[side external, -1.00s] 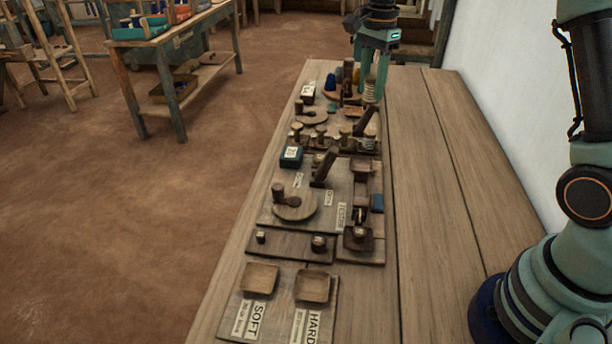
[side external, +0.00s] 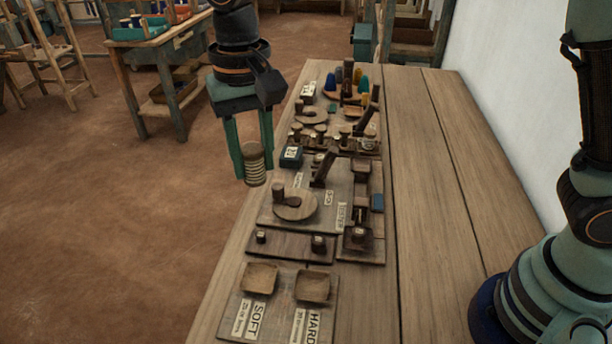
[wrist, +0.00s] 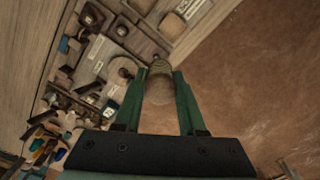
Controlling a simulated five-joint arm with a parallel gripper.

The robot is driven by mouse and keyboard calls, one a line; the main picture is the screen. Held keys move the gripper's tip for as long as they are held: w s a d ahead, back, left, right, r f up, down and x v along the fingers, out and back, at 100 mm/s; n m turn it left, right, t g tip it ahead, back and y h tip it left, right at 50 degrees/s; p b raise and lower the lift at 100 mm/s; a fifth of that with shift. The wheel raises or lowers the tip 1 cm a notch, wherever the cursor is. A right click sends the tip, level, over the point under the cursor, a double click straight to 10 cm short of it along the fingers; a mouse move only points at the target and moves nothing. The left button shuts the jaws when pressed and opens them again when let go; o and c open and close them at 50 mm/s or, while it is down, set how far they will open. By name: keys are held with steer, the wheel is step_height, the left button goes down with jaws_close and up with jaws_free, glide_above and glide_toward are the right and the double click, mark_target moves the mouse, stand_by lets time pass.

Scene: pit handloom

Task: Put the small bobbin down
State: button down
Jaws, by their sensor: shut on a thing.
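My gripper (side external: 254,160) is shut on the small bobbin (side external: 254,166), a pale, ribbed, thread-wound piece held upright between the two green fingers. In the side external view it hangs at the left of the bench, around the bench's left edge; its exact height is hard to tell. In the wrist view the bobbin (wrist: 159,86) sits between the fingertips, with brown floor to its right and the bench to its left. Nothing visibly supports it from below.
Several coloured cones (side external: 362,86) stand at the far end. The bench's right side is clear.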

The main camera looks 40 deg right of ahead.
steer(key=s+a+n, duration=0.2)
steer(key=s+a, duration=0.1)
steer(key=f, duration=2)
steer(key=shift+a, duration=0.2)
steer(key=shift+f, duration=0.2)
steer(key=shift+c, duration=2.4)
jaws_free()
